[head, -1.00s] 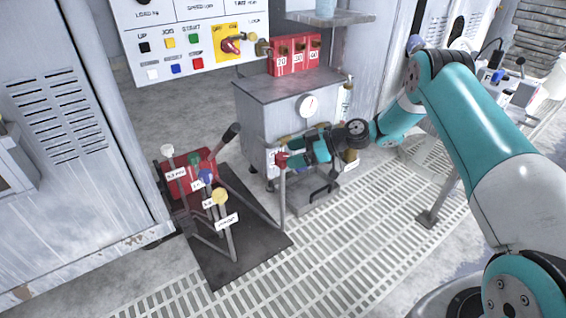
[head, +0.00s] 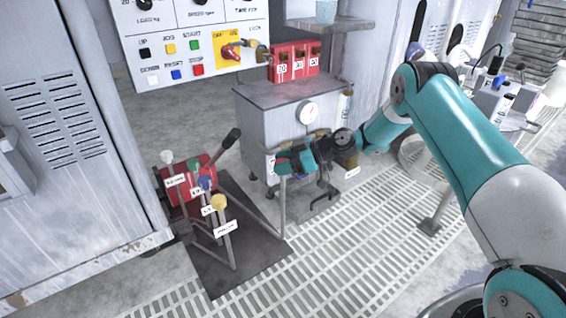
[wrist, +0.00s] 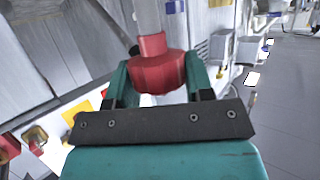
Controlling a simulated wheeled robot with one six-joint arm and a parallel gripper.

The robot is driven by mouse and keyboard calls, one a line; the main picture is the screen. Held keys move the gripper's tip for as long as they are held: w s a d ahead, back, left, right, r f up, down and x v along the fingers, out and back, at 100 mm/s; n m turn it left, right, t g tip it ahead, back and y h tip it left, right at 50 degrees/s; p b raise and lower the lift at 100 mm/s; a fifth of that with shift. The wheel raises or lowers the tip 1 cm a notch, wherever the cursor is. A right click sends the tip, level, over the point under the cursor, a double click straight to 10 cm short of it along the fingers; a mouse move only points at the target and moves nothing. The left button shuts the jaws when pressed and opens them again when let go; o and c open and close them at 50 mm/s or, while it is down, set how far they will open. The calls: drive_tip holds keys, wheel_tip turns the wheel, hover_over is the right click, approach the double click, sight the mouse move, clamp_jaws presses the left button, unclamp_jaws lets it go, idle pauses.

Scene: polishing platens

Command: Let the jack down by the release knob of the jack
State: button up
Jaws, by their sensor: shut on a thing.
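The red knob (wrist: 155,65) sits between the two teal fingers of my gripper (wrist: 155,75) in the wrist view, at the end of a grey post. My gripper is shut on it. In the head view my gripper (head: 284,160) is at the top of the upright post (head: 283,205), and its fingers largely hide the knob. A bar runs from the foot of the post to the dark floor plate (head: 240,270). On that plate stands a red unit (head: 195,172), perhaps the jack, with a black-gripped handle (head: 231,138).
Rods with white (head: 167,157), blue (head: 205,183) and yellow (head: 218,202) knobs and labels stand left of my gripper. A grey cabinet with a gauge (head: 308,112) stands close behind it. A control panel (head: 190,45) hangs behind. The floor grating (head: 350,230) in front is clear.

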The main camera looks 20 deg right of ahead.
drive_tip(key=shift+r+p, duration=0.15)
drive_tip(key=shift+p, duration=0.15)
drive_tip(key=shift+r+m+t+h+p, duration=0.1)
drive_tip(key=shift+m+t+h+p, duration=0.2)
drive_tip(key=shift+m+t+p, duration=0.4)
drive_tip(key=shift+s+m+t+h+p, duration=0.1)
drive_tip(key=shift+m+t+h+p, duration=0.7)
drive_tip(key=shift+m+t+p, duration=0.45)
drive_tip(key=m+t+h+p, duration=0.3)
drive_tip(key=m+h+p, duration=0.1)
drive_tip(key=shift+m+t+p, duration=0.25)
drive_tip(key=shift+m+p, duration=0.05)
drive_tip(key=shift+m, duration=0.05)
drive_tip(key=shift+m+t+h+p, duration=0.4)
drive_tip(key=shift+m+h+p, duration=0.4)
drive_tip(key=shift+h+p, duration=0.15)
drive_tip(key=shift+f+h, duration=0.2)
drive_tip(key=shift+h, duration=0.05)
drive_tip(key=o, duration=0.9)
